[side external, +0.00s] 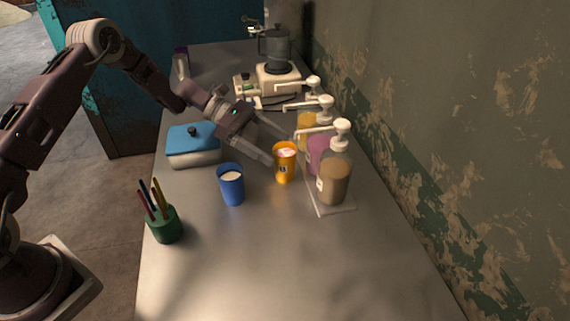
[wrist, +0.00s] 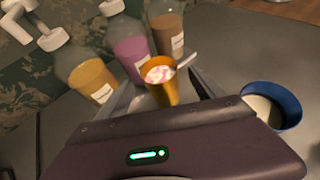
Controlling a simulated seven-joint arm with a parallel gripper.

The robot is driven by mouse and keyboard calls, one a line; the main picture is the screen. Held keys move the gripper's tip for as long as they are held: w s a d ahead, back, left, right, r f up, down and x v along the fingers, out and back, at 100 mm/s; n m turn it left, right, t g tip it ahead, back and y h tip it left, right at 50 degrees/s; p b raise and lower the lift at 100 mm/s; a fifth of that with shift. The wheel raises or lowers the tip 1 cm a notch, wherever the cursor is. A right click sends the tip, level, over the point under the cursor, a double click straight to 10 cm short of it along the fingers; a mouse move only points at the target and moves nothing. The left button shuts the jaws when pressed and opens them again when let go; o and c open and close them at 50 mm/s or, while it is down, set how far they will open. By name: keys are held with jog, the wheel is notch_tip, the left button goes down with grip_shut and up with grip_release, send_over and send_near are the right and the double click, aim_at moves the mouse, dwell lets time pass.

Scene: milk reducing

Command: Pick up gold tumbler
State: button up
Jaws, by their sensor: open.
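The gold tumbler (side external: 284,168) stands upright on the counter with pale, pinkish contents at its top. In the wrist view, the gold tumbler (wrist: 166,93) is between my two fingers. My gripper (side external: 282,152) is open and reaches down to the tumbler from the upper left, one finger on each side of it. The wrist view also shows my gripper (wrist: 163,90) spread around the cup. Whether either finger touches the tumbler I cannot tell.
A blue cup (side external: 231,186) with white contents stands close by on the left. Pump bottles (side external: 334,178) stand on a tray (side external: 333,210) just right. The front counter is clear.

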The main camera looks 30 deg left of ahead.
aim_at(295, 158)
jog(key=x, duration=0.4)
jog(key=shift+d+r, duration=0.1)
grip_shut()
jog(key=shift+r, duration=0.1)
